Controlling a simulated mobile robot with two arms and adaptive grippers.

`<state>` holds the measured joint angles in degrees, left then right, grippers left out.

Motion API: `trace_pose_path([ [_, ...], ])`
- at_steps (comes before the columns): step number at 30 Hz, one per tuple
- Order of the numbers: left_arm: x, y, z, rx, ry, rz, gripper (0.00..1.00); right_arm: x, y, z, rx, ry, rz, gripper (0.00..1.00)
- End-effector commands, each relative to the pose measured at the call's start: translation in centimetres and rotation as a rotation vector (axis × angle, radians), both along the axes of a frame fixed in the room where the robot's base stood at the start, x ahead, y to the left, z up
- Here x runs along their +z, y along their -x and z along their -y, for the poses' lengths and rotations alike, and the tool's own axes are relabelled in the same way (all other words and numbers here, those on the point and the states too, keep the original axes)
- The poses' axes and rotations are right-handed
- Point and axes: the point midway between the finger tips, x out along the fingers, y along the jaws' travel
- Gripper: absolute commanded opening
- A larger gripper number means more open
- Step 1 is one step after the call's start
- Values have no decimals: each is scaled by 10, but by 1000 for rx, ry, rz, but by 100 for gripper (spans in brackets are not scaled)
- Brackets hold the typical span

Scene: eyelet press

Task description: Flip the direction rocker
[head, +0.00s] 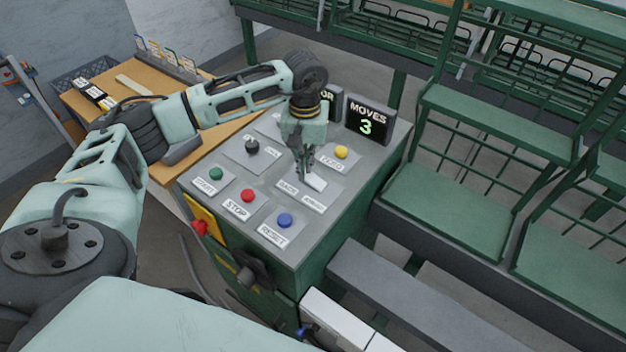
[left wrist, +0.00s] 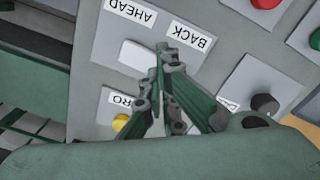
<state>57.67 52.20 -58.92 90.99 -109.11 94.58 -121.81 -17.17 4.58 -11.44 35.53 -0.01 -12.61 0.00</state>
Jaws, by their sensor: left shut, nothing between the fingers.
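The direction rocker (head: 316,182) is a white block on the grey panel, with BACK and AHEAD labels in front of it. In the left wrist view the rocker (left wrist: 138,55) lies just beside the fingertips, partly covered by them. My left gripper (head: 303,178) is shut and empty, pointing down at the rocker's left end, near the BACK label (left wrist: 190,36). In the left wrist view my gripper (left wrist: 160,50) has its fingers together. I cannot tell whether the tips touch the rocker. My right gripper is not in view.
The panel also carries a green START button (head: 215,173), red STOP button (head: 247,195), blue RESET button (head: 284,220), yellow ZERO button (head: 341,152) and black knob (head: 252,146). A display (head: 367,120) reads MOVES 3. Green racks (head: 450,210) stand to the right.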

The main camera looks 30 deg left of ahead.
Motion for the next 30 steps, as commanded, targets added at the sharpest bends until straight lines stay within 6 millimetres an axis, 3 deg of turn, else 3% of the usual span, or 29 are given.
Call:
trace_pose_path([
  [30, -16, 0, 0, 0, 0, 0, 0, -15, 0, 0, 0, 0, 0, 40],
])
